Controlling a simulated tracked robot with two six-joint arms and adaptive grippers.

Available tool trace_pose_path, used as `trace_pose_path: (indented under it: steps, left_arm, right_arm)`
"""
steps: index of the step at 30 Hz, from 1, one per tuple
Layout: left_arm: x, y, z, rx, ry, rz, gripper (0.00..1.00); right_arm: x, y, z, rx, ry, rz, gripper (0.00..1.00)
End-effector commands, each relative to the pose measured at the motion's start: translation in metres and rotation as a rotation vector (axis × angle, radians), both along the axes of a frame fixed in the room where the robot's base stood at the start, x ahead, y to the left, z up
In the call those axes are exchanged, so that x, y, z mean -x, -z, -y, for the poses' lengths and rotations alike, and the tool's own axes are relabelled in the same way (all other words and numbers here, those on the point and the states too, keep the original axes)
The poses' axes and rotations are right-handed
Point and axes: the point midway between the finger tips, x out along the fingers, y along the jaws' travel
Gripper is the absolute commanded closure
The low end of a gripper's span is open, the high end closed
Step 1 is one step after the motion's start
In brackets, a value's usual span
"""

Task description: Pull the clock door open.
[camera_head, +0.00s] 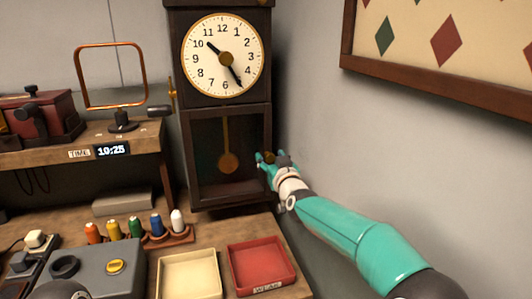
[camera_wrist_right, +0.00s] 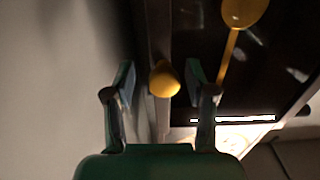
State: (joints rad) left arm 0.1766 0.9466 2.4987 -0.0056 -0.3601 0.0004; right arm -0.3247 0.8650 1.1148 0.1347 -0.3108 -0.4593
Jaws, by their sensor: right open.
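The dark wooden clock (camera_head: 187,105) stands against the back wall, with a white dial and a glazed lower door (camera_head: 205,135). The door looks shut, with the pendulum (camera_head: 228,162) behind it. My right gripper (camera_head: 266,158) is at the door's right edge, by the small brass knob (camera_head: 271,156). In the right wrist view, the knob (camera_wrist_right: 164,80) lies between the two open fingers of my right gripper (camera_wrist_right: 160,85), with gaps on both sides. The pendulum also shows there (camera_wrist_right: 240,12). My left gripper is not visible.
Thread spools (camera_head: 156,225) stand in front of the clock. A cream tray (camera_head: 189,285) and a red tray (camera_head: 262,268) lie on the bench. A shelf with a copper frame (camera_head: 110,76) is at left. The grey wall is close on the clock's right.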

Motion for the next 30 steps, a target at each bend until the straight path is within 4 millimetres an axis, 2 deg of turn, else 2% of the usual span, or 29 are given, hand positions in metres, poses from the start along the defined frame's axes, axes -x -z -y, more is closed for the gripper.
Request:
trace_pose_path:
  steps: [8, 18, 24, 25, 30]
  left_arm:
    - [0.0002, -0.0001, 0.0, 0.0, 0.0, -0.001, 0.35]
    - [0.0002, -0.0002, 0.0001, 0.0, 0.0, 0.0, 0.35]
    - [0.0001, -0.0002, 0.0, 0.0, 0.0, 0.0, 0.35]
    - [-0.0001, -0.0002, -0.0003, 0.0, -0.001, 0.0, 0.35]
    - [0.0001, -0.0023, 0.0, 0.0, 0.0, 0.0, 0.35]
  right_arm:
    - [-0.0002, 0.0008, -0.0072, 0.0, -0.009, -0.001, 0.45]
    - [-0.0006, 0.0012, -0.0101, 0.0, -0.013, -0.001, 1.0]
    - [-0.0007, 0.001, -0.0103, 0.0, -0.013, -0.001, 1.0]
    - [-0.0009, 0.0005, -0.0023, 0.001, -0.011, 0.0, 1.0]
    - [-0.0008, 0.0, -0.0054, -0.002, -0.002, -0.001, 1.0]
